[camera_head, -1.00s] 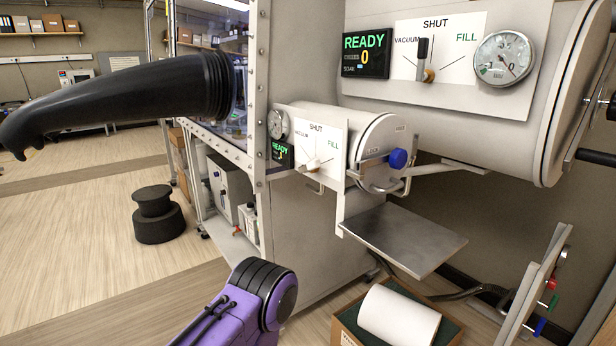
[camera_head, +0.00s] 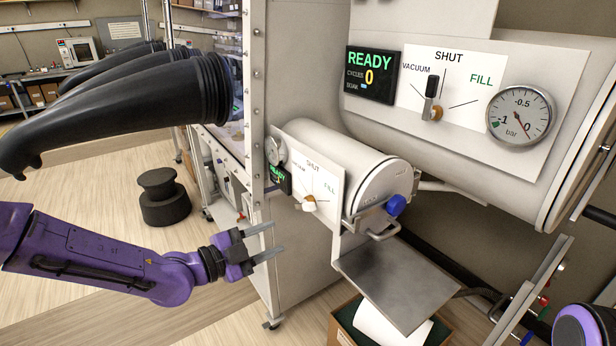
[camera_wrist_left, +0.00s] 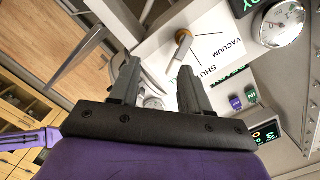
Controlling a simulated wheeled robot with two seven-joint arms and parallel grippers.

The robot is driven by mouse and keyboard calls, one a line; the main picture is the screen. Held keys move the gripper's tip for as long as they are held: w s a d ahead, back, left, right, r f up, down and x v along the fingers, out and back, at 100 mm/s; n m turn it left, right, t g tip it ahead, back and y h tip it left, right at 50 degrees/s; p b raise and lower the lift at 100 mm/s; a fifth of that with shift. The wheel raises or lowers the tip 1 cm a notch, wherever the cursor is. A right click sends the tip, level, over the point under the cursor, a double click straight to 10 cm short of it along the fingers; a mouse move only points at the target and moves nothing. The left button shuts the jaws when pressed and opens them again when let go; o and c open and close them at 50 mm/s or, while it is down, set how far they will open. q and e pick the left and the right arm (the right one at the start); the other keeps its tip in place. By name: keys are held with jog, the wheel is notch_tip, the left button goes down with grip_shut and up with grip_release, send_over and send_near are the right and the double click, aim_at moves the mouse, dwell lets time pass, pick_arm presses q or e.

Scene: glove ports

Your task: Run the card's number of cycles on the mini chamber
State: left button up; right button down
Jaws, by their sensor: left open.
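The mini chamber (camera_head: 345,155) is a small white cylinder with a blue door knob (camera_head: 396,205). Its white valve panel (camera_head: 325,212) is marked VACUUM, SHUT and FILL, with a small valve handle (camera_head: 309,204); I cannot tell its setting surely. Its display (camera_head: 279,179) reads READY; the count is too small to read. My left gripper (camera_head: 278,238) is open and empty, left of and below the valve, apart from it. In the left wrist view the open fingers (camera_wrist_left: 158,80) point toward the panel and valve (camera_wrist_left: 182,37). No card is readable. My right gripper is not seen.
The large chamber above has its own valve handle (camera_head: 432,104), gauge (camera_head: 521,114) and display (camera_head: 371,74) reading READY, 0 cycles. Black gloves (camera_head: 130,100) stick out at left. A metal shelf (camera_head: 398,283) sits below the mini chamber's door, above an open box (camera_head: 345,325).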

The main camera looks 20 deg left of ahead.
aim_at(306, 208)
pick_arm(q)
jog(key=w+d+r+m, duration=0.1)
jog(key=w+d, duration=0.1)
jog(key=w+d+r+m+p, duration=0.1)
jog(key=w+d+r, duration=0.1)
jog(key=w, duration=0.1)
jog(key=w+d+r+m+h, duration=0.1)
jog(key=w+d, duration=0.2)
jog(key=shift+w+r, duration=0.15)
jog(key=shift+w, duration=0.1)
jog(key=shift+a, duration=0.1)
grip_shut()
